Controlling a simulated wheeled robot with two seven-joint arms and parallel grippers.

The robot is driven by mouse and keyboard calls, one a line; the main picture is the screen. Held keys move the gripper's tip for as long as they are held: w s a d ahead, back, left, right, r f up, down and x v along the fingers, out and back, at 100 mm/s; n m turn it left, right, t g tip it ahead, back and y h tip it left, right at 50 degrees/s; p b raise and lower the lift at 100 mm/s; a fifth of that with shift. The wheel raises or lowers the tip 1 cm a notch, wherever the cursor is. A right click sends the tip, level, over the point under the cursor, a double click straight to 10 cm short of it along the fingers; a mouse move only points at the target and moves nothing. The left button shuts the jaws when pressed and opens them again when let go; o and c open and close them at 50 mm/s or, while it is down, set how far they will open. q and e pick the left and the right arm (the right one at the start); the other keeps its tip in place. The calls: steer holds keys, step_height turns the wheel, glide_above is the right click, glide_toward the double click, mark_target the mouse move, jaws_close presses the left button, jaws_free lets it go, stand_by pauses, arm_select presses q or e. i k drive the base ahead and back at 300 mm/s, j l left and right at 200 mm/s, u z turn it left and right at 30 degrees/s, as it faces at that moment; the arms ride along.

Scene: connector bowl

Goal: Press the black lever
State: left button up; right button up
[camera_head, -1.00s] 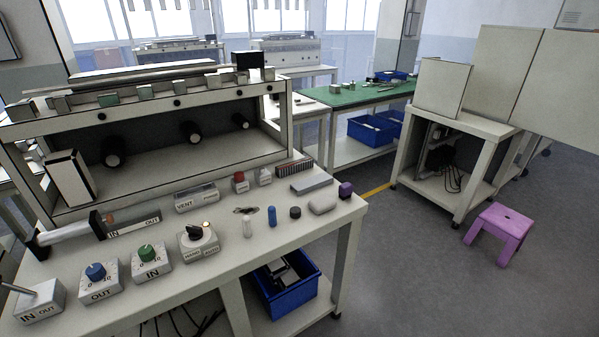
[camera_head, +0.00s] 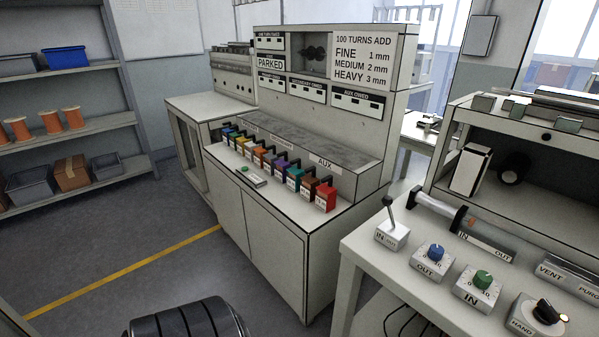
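A row of coloured lever blocks with black handles (camera_head: 265,152) stands on the front ledge of the cabinet in the middle of the head view. The colours run from blue and green at the far left through yellow, orange, purple and teal to brown and a red block (camera_head: 325,198) at the near right. I cannot make out a wholly black lever in this row. Neither of my grippers shows in the view.
The white cabinet (camera_head: 262,225) has sign panels above the row. The bench at right holds a blue OUT dial (camera_head: 436,257), a green IN dial (camera_head: 481,285) and a HAND switch box (camera_head: 540,318). Shelves (camera_head: 75,143) stand at left.

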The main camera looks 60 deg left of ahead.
mark_target(387, 200)
steer(key=u, duration=1.1)
